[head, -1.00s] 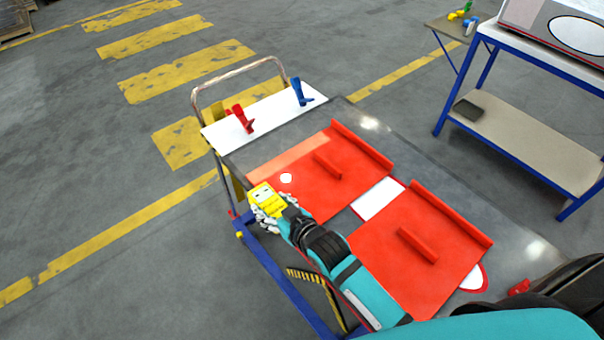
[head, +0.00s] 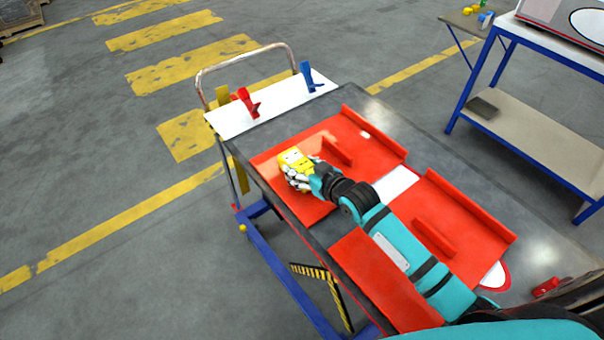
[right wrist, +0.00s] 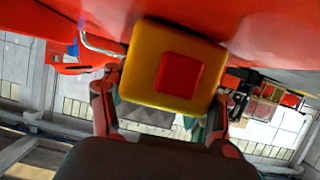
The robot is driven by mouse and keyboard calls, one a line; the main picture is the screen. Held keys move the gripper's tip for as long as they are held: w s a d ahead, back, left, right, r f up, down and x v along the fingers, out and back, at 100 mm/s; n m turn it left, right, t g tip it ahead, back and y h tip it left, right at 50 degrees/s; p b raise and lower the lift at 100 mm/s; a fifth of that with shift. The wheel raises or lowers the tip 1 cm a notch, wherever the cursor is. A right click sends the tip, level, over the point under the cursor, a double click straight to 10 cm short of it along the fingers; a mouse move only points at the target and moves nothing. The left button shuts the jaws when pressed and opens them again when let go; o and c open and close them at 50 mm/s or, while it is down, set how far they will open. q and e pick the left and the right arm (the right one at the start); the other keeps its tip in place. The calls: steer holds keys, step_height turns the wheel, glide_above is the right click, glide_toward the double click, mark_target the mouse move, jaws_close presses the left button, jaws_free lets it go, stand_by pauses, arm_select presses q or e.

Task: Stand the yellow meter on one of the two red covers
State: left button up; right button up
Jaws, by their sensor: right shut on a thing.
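The yellow meter (head: 294,158) is held in my right gripper (head: 299,177), over the far red cover (head: 322,136) in the head view. In the right wrist view the yellow meter (right wrist: 172,65) shows one end with a red square, between the fingers of my right gripper (right wrist: 165,100). A red surface shows close to it there. I cannot tell whether the meter touches the cover. The near red cover (head: 465,232) lies on the cart, partly hidden by my right arm. My left gripper is not in view.
The covers lie on a dark cart top (head: 390,118). A white board (head: 275,103) at its far end bears a red clamp (head: 246,101) and a blue clamp (head: 309,77). Each cover has a raised red bar. A blue-framed table (head: 535,125) stands at the right.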

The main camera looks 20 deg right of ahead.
steer(key=shift+r, duration=0.1)
steer(key=o, duration=1.5)
steer(key=shift+f, duration=0.2)
steer(key=shift+o, duration=0.2)
steer(key=shift+r, duration=0.25)
steer(key=b+v, duration=0.1)
steer(key=v, duration=0.9)
steer(key=shift+s+b, duration=0.3)
steer(key=shift+s, duration=0.05)
steer(key=shift+s+d+r, duration=0.25)
steer(key=shift+s+r, duration=0.05)
steer(key=shift+s, duration=0.3)
